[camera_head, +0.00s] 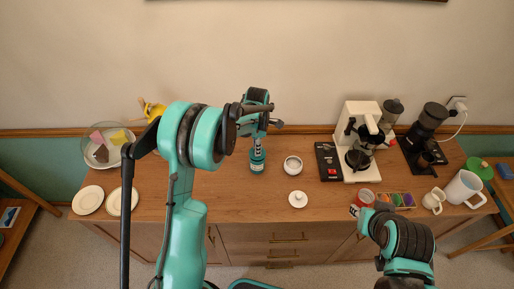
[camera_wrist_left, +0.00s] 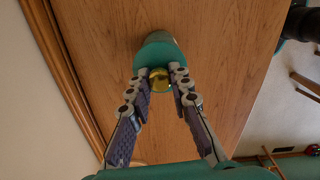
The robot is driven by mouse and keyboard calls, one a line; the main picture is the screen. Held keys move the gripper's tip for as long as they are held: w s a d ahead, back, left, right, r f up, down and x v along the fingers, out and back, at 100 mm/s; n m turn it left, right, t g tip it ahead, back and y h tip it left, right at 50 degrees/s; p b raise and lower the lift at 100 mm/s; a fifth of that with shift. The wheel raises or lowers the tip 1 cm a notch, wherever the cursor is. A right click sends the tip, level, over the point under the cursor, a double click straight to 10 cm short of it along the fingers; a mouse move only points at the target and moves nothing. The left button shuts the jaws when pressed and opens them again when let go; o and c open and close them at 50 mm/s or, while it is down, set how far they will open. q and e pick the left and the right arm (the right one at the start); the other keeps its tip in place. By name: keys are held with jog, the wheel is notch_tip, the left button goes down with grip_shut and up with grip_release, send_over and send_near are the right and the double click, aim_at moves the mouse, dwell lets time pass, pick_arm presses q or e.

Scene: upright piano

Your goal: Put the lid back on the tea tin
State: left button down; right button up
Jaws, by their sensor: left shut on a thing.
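The teal tea tin (camera_head: 257,166) stands upright on the wooden cabinet top, left of the white pot. My left gripper (camera_head: 258,138) is directly above it, pointing down. In the left wrist view, my left gripper (camera_wrist_left: 160,82) is shut on a gold knob (camera_wrist_left: 159,77) on top of a round teal lid (camera_wrist_left: 153,52). The lid is over the tin; I cannot tell whether it is fully seated, because the fingers and the lid hide the join.
A white pot (camera_head: 292,166) and a separate white lid (camera_head: 298,199) are right of the tin. Two plates (camera_head: 88,200) and a glass bowl (camera_head: 121,157) are left.

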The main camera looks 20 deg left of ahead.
pick_arm(q)
jog(key=shift+f+b, duration=0.2)
jog(key=shift+b, duration=0.3)
dwell(1.0)
dwell(0.3)
jog(key=c, duration=0.8)
grip_release()
jog(key=shift+c, duration=0.2)
jog(key=shift+r, duration=0.15)
jog(key=shift+r+p, duration=1.95)
jog(key=shift+r, duration=1.5)
grip_shut()
